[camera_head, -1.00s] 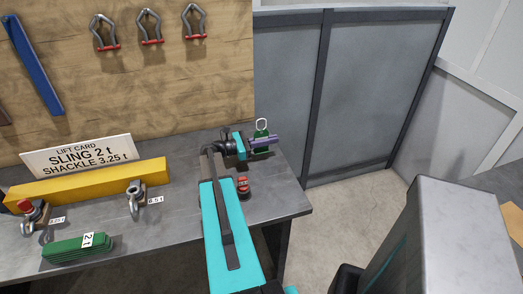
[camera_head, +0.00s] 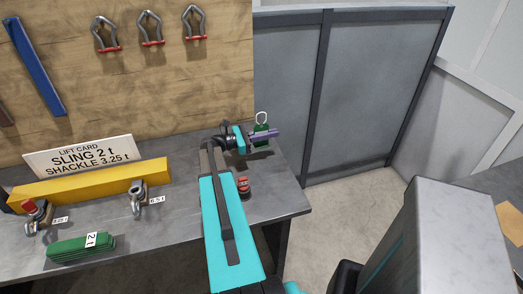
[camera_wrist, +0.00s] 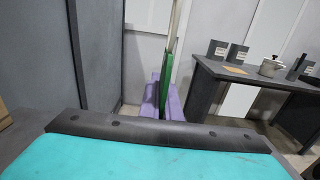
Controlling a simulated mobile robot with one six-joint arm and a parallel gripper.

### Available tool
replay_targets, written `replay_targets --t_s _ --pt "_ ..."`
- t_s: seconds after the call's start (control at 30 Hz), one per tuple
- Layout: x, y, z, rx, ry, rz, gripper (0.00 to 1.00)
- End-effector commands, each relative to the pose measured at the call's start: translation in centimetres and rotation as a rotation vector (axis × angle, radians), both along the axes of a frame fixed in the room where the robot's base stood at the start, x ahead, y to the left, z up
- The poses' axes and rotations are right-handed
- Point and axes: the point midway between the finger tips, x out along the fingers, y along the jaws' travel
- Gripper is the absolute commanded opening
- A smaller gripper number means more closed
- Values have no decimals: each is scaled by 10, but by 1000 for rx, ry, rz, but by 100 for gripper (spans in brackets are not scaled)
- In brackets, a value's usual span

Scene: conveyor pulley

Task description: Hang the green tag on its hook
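The green tag (camera_head: 261,139) has a pale wire loop on top and stands upright above the back right part of the workbench. My gripper (camera_head: 266,135) has purple fingers and is shut on the tag. In the wrist view, the tag (camera_wrist: 166,88) shows edge-on as a narrow green strip between the purple fingers (camera_wrist: 164,100), with its pale loop rising above. No hook for the tag can be made out in either view. My turquoise arm hides part of the bench.
The grey bench (camera_head: 285,200) holds a yellow beam (camera_head: 95,184), a lift card (camera_head: 80,156), a folded green sling (camera_head: 80,248), shackles (camera_head: 138,197) and a small red-and-dark item (camera_head: 243,187). Shackles (camera_head: 150,28) hang on the wooden board. A grey partition (camera_head: 355,90) stands right.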

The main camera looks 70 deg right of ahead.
Motion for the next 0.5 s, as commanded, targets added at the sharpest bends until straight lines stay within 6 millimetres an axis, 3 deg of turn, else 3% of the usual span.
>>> replay_targets --t_s 0.5 --pt "0 0 19 -1 -1 0 0"
